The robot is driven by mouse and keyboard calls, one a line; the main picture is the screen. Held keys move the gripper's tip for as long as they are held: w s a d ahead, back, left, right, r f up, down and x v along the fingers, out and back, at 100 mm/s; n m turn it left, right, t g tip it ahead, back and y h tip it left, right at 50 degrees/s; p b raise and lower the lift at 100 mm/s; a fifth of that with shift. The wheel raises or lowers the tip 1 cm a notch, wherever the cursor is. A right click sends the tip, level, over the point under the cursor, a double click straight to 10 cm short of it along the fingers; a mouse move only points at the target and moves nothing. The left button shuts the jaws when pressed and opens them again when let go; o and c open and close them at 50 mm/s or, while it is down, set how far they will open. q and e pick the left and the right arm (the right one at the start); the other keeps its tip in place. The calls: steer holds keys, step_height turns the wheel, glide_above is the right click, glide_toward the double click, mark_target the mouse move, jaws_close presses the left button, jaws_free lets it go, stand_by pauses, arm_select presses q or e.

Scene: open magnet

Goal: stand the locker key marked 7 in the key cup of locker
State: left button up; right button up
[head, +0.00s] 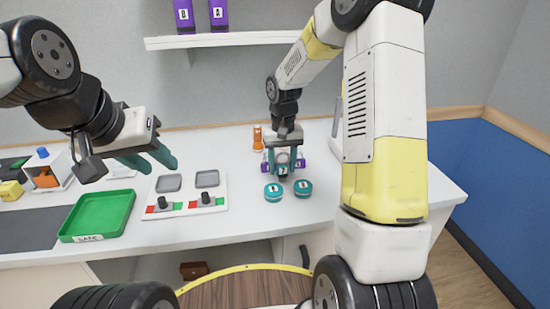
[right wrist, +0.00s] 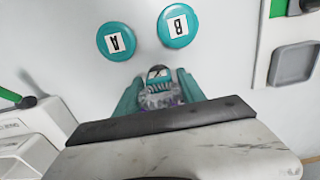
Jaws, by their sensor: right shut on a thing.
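My right gripper (head: 283,170) points down at the white table and is shut on a small grey thing with a dark top, which also shows between the fingertips in the right wrist view (right wrist: 160,92). I cannot read a 7 on it or make out a key shape. Purple pieces (head: 301,161) show beside the fingers. Two teal round discs lie just in front, one marked A (right wrist: 115,41) and one marked B (right wrist: 178,26). My left gripper (head: 148,160) is open and empty, above the table at the left. No key cup can be made out for certain.
A green tray (head: 98,216) marked SAFE and a white panel (head: 188,205) with two grey pads and red-green sliders lie left of the right gripper. An orange bottle (head: 257,138) stands behind. A wall shelf (head: 225,40) holds purple containers marked A and B.

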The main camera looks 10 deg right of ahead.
steer(key=shift+f, duration=0.35)
steer(key=shift+f, duration=0.2)
steer(key=o, duration=1.3)
steer(key=shift+o, duration=0.2)
steer(key=shift+r, duration=0.1)
